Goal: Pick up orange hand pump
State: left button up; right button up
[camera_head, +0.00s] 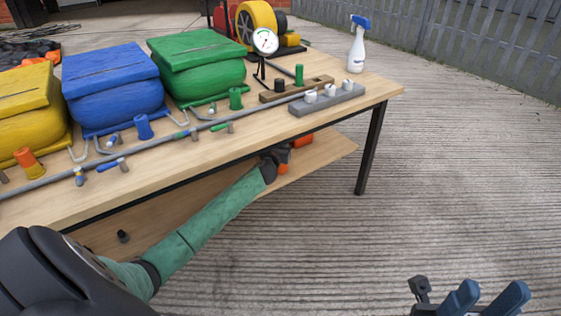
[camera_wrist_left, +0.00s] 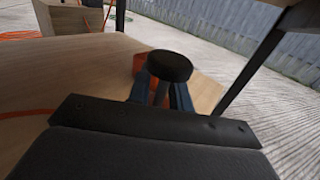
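The orange hand pump (camera_head: 303,141) shows in part under the tabletop, on the lower shelf, at the end of my left arm. In the left wrist view its orange body (camera_wrist_left: 141,66) sits behind a round black knob (camera_wrist_left: 170,66) on a grey shaft. My left gripper (camera_wrist_left: 160,90) has its blue fingers on either side of that shaft; whether they press on it is hidden. In the head view my left gripper (camera_head: 280,160) is mostly hidden beside the pump. My right gripper (camera_head: 490,298) is at the bottom right, apart from everything, its fingers apart and empty.
The table (camera_head: 372,92) overhangs the lower shelf (camera_head: 325,157), with a black leg (camera_head: 370,150) at the right. The floor at right is clear.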

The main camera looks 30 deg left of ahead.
pick_arm(q)
grip_shut()
dwell(1.2)
